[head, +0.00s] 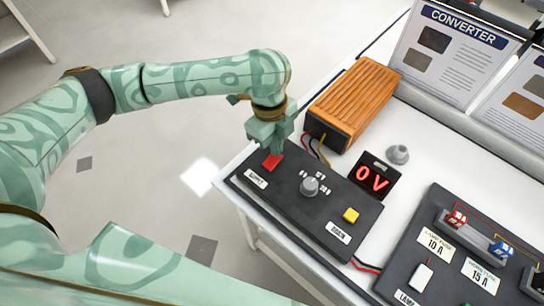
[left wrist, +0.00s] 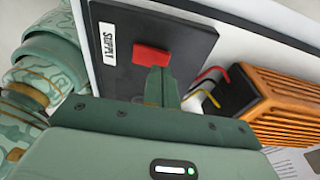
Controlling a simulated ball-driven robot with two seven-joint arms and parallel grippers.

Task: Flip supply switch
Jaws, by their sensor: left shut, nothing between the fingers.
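The supply switch is a red rocker (head: 272,161) on the dark panel (head: 312,205), beside a white SUPPLY label (head: 256,179). My left gripper (head: 271,150) is shut and empty, its fingertips right at the red switch. In the left wrist view the closed fingers (left wrist: 160,75) reach the lower edge of the red switch (left wrist: 151,55); I cannot tell if they press on it. The display (head: 373,179) reads 0 V in red. My right gripper is not in view.
An orange ribbed converter (head: 357,100) stands close behind the panel, with red and yellow wires. The panel also has a grey knob (head: 310,186) and a yellow button (head: 350,215). A second dark panel (head: 440,262) with fuses lies at right.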

